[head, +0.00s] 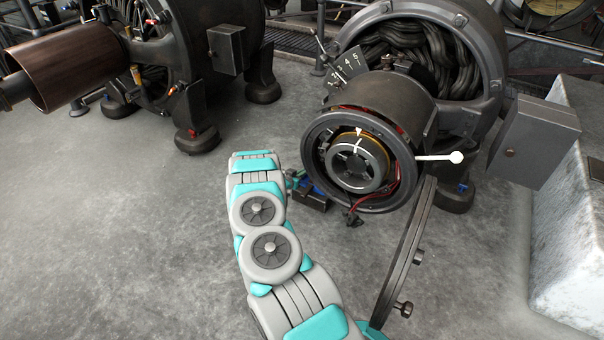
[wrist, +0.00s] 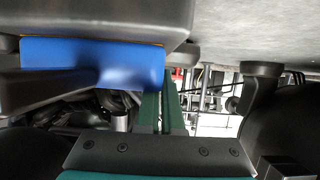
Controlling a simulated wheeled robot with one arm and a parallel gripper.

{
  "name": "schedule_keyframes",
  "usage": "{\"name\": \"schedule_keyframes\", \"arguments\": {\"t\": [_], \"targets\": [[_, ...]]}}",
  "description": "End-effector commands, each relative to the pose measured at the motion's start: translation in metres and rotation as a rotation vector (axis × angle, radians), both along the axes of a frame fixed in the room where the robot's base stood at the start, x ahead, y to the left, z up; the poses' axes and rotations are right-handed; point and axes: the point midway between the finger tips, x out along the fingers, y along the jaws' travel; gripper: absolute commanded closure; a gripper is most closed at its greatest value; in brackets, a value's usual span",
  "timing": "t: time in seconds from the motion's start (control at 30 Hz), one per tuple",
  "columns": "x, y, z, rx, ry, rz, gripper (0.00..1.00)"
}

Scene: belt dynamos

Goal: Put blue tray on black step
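The blue tray (wrist: 85,62) fills the upper left of the wrist view, close to the camera. In the head view a small bit of blue (head: 318,191) shows beside a dark block (head: 312,203), below the front dynamo's open end. I cannot tell whether that block is the black step. My gripper (wrist: 162,105) shows as two green fingers, close together with a thin gap. Their tips reach the tray's right edge. I cannot tell whether they hold it. In the head view my gripper (head: 294,178) is mostly hidden behind my arm.
The front dynamo (head: 375,125) overhangs the gripper area, with a white-knobbed lever (head: 440,157) and loose red wires (head: 390,185). A curved dark rail (head: 408,255) stands to the right of my arm. A second machine (head: 150,65) stands at back left. The left floor is clear.

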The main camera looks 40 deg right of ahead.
Motion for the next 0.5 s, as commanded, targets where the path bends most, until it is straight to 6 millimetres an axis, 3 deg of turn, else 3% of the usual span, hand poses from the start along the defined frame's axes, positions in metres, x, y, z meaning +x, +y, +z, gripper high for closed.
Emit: {"name": "schedule_keyframes", "arguments": {"t": [0.03, 0.27, 0.5], "targets": [[0.0, 0.0001, -0.0002, 0.0, 0.0, 0.0, 0.92], [-0.0001, -0.0001, 0.0001, 0.0, 0.0, 0.0, 0.67], [0.0, 0.0, 0.0006, 0.0, 0.0, 0.0, 0.67]]}}
